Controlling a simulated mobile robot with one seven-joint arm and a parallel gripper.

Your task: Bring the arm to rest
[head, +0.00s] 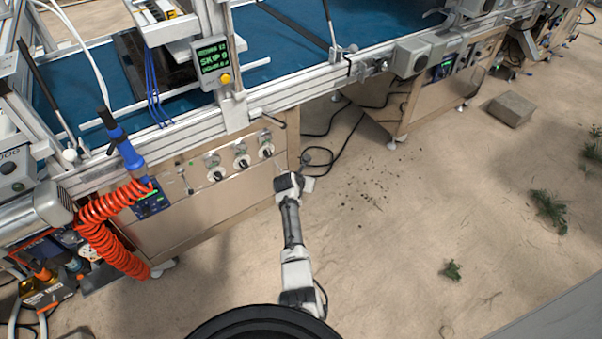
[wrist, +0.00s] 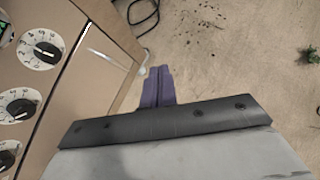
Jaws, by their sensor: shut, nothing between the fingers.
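My gripper (wrist: 158,86) shows in the wrist view as two purple fingers pressed together, with nothing between them. It hangs over bare sandy floor, just right of the machine's metal control panel. In the head view my arm reaches forward from the bottom middle, and its end is beside the right end of the panel (head: 222,190). The fingers cannot be made out in the head view. I see no contact between the gripper and the panel.
Panel knobs (wrist: 47,52) are close on the left in the wrist view. The seeder's blue belt (head: 290,40) runs above. A black cable (head: 318,160) lies ahead on the floor. An orange coiled hose (head: 110,225) hangs left. The floor to the right is mostly open, with a block (head: 511,109) and small plants (head: 549,210).

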